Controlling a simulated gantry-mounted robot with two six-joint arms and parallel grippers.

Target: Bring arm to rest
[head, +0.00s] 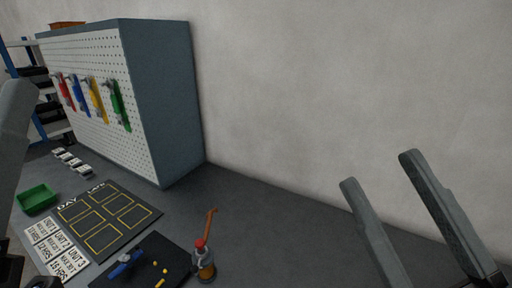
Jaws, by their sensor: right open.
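My right gripper (378,170) is at the lower right. Its two grey fingers stand apart and point up and to the left, with nothing between them. It is in front of the pale wall, clear of the objects on the bench. At the left edge a grey finger-like part of my left arm (14,125) rises in front of the shelf and bench. Only this part and some dark pieces below it show, so its jaw opening cannot be judged. Whether it touches anything is also unclear.
A pegboard cabinet (160,100) holds red, blue, yellow and green handled tools. On the bench are a green bin (37,198), a yellow-outlined mat (131,235), unit cards (57,247), a black mat with a blue tool (125,264), and an orange-handled bottle (205,268). The bench's right side looks clear.

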